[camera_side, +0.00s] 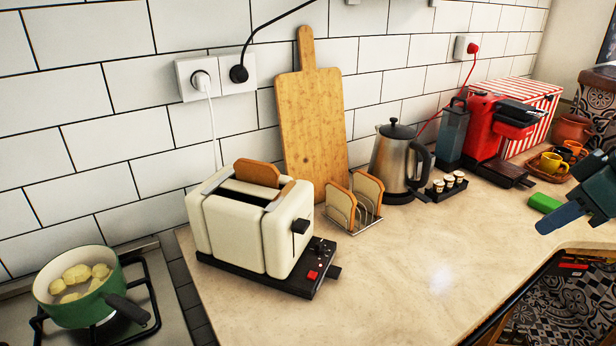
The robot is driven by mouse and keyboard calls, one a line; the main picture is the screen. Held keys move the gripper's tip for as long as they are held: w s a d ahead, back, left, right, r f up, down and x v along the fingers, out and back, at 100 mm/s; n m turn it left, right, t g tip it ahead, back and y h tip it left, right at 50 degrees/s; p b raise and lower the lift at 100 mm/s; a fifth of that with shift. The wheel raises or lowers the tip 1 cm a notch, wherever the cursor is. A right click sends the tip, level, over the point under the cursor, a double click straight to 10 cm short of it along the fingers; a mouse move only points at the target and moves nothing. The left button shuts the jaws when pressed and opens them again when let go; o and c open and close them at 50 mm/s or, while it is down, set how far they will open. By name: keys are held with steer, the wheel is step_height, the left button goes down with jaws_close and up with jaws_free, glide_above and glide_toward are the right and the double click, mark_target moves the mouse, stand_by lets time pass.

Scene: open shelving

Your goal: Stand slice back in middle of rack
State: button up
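The wire toast rack (354,228) stands on the counter right of the toaster. One bread slice (341,204) stands in its left part and another slice (369,192) in its right part, with a gap between them. The cream toaster (250,232) has a brown slice (257,173) sticking up from its rear slot. A second brown edge (286,190) shows at the right end of its front slot. My gripper (556,218) is at the far right, cut by the picture edge and well away from rack and toaster. Its opening cannot be made out.
A wooden board (309,125) leans on the wall behind the rack. A steel kettle (393,163) stands right of the rack, beside a small tray of cups (448,186). A green block (545,203) lies near my gripper. The counter front (430,265) is clear. A green pot (85,303) sits on the hob.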

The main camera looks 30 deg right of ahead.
steer(key=o, duration=0.6)
steer(key=shift+c, duration=0.2)
steer(key=shift+w, duration=0.1)
steer(key=w+a+r+n+t+y, duration=0.15)
steer(key=w+a, duration=0.25)
steer(key=w, duration=0.5)
steer(key=w+a+r+n+t+y, duration=0.1)
steer(key=w+a+n+y, duration=0.15)
steer(key=w, duration=0.65)
steer(key=n+t+y, duration=0.3)
steer(key=y, duration=0.1)
glide_toward(263, 164)
steer(key=shift+v, duration=0.8)
steer(key=shift+w, duration=0.25)
steer(key=shift+x, duration=4.15)
